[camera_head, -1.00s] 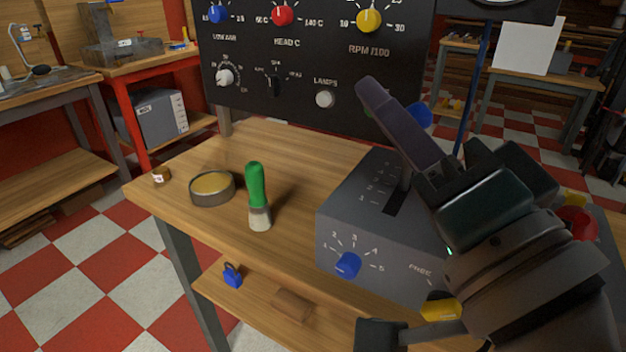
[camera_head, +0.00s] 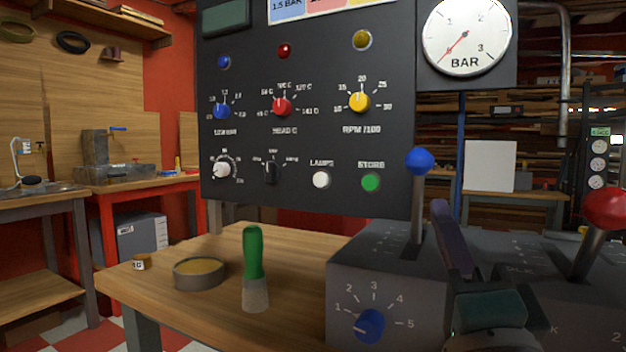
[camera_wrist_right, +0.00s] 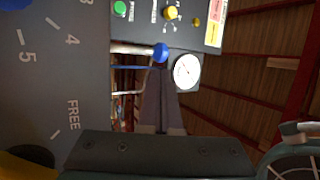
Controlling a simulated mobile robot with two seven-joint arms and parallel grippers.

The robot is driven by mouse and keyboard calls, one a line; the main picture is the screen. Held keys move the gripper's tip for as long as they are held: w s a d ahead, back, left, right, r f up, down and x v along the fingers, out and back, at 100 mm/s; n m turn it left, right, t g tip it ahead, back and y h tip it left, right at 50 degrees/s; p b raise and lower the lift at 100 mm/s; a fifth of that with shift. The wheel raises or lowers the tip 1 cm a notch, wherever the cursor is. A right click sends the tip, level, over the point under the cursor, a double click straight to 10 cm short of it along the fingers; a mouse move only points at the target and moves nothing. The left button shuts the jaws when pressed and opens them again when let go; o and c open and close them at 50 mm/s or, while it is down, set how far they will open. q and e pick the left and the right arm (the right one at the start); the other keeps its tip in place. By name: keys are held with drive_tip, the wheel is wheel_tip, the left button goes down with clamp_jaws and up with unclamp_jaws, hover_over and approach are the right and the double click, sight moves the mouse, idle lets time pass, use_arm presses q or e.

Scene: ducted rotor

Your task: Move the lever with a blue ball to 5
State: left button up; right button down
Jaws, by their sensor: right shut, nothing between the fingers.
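The lever with the blue ball (camera_head: 419,162) stands up from a slot in the top of a grey box (camera_head: 350,270). The slot's scale is too dim and slanted to read the lever's setting. My right gripper (camera_head: 441,207) is shut and empty, just right of the lever's shaft and lower than the ball. I cannot tell whether it touches the shaft. In the right wrist view the blue ball (camera_wrist_right: 160,53) and its pale shaft show beyond the shut fingers (camera_wrist_right: 162,75). My left gripper is not in view.
A blue knob (camera_head: 369,326) with a 1 to 5 scale is on the box front. A red-ball lever (camera_head: 604,210) stands to the right. A green-handled brush (camera_head: 254,265) and a round tin (camera_head: 199,273) stand on the table. The black panel (camera_head: 300,150) rises behind.

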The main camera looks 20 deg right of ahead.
sight(432, 166)
drive_tip(key=x, duration=0.7)
drive_tip(key=shift+w, duration=0.1)
drive_tip(key=shift+d+r+p, duration=0.1)
drive_tip(key=shift+r+p, duration=0.1)
drive_tip(key=shift+p, duration=0.4)
drive_tip(key=w+d+g+p, duration=0.1)
drive_tip(key=p, duration=0.3)
drive_tip(key=w+d+r+m+g+p, duration=0.1)
drive_tip(key=d+p, duration=0.1)
drive_tip(key=p, duration=0.1)
drive_tip(key=shift+w+d+r+g+y+p, duration=0.1)
drive_tip(key=shift+w+r+g+y+p, duration=0.05)
drive_tip(key=shift+w+g+y+p, duration=0.2)
drive_tip(key=shift+m+g+y, duration=0.45)
drive_tip(key=shift+m+g, duration=0.05)
drive_tip(key=shift+g, duration=0.35)
drive_tip(key=w+d, duration=0.1)
drive_tip(key=d+f+p, duration=0.1)
drive_tip(key=w+d+p, duration=0.1)
drive_tip(key=shift+w+f, duration=0.3)
drive_tip(key=shift+w+d+f, duration=0.3)
drive_tip(key=shift+w+d, duration=0.1)
drive_tip(key=shift+d, duration=0.05)
drive_tip(key=shift+f, duration=0.1)
